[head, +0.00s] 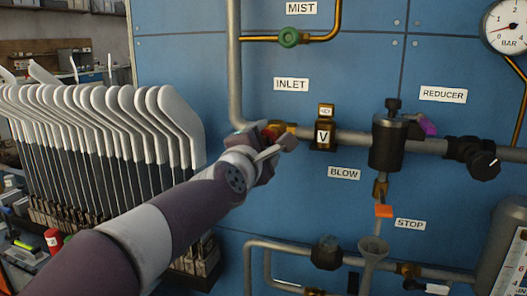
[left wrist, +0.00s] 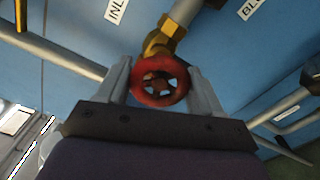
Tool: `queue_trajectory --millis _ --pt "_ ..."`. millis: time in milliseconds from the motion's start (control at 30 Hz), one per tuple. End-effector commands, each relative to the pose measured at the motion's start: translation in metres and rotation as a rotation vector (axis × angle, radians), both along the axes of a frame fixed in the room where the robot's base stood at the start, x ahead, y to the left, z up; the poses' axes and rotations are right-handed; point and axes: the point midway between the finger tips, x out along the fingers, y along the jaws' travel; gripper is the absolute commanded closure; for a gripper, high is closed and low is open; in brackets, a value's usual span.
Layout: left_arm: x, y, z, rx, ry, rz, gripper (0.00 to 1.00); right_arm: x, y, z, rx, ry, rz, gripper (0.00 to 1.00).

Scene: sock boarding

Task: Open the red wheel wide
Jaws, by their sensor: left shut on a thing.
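The red wheel (left wrist: 160,81) is a small spoked handwheel on a brass valve (left wrist: 163,37) in the left wrist view. In the head view only a bit of the red wheel (head: 269,133) shows behind my gripper, below the INLET label. My left gripper (left wrist: 160,84) has one finger on each side of the wheel and is shut on its rim. In the head view my left gripper (head: 268,146) hides most of the wheel. My right gripper is not in view.
A rack of white-topped boards (head: 100,120) stands at the left, close to my left arm.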

Motion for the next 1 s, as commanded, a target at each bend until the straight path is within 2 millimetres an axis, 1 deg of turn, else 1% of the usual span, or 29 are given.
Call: queue_trajectory --millis 33,200,400,633,1000 --pt "0.0004 -0.002 -0.0061 -0.03 0.02 -0.005 0.64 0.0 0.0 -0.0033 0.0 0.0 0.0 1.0" --pt "0.0003 -0.0019 -0.0051 -0.141 0.057 -0.004 0.64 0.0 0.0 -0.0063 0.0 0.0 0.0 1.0" --pt "0.0002 -0.0017 -0.0035 -0.233 0.085 -0.005 0.64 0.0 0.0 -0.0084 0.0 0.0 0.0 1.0" --pt "0.0001 -0.0015 -0.0018 -0.285 0.099 -0.003 0.64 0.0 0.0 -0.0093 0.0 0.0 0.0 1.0" --pt "-0.0001 -0.001 -0.0001 -0.298 0.1 -0.003 0.64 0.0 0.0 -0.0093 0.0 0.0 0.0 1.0"
